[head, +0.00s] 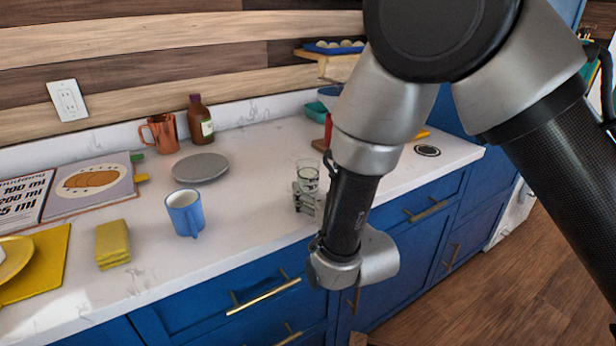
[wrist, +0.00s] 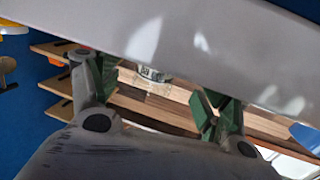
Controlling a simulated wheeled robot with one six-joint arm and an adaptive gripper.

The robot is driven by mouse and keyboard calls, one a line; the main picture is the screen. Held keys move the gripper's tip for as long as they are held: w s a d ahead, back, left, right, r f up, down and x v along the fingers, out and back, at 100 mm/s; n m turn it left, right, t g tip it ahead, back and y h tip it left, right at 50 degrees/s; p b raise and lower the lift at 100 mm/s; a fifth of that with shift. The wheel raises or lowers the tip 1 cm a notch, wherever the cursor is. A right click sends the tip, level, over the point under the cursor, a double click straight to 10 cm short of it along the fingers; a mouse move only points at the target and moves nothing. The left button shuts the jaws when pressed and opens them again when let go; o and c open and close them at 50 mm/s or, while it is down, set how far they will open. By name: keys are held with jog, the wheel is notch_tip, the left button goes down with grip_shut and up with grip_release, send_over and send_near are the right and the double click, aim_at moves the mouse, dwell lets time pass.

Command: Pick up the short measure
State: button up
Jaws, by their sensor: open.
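A small clear glass (head: 307,170) with a little clear liquid low inside stands upright on the white counter (head: 255,165), right of the grey disc; it looks like the short measure. My gripper (head: 305,200) shows only in part in the head view, just in front of the glass; my arm hides the rest. In the wrist view, which is turned over, my gripper (wrist: 156,92) is open, its green-padded fingers apart. The glass (wrist: 152,76) shows in the gap between them, not clasped. I cannot tell how far it is beyond the fingertips.
A blue mug (head: 185,213), grey disc (head: 200,167), copper mug (head: 160,132), brown bottle (head: 200,120) and yellow sponge (head: 113,244) stand left of the glass. An open book (head: 95,186) lies farther left. A teal container (head: 316,109) is behind. Counter around the glass is mostly clear.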

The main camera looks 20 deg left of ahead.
aim_at(312, 185)
jog(key=x, duration=0.4)
jog(key=shift+w+f, duration=0.1)
jog(key=c, duration=1.2)
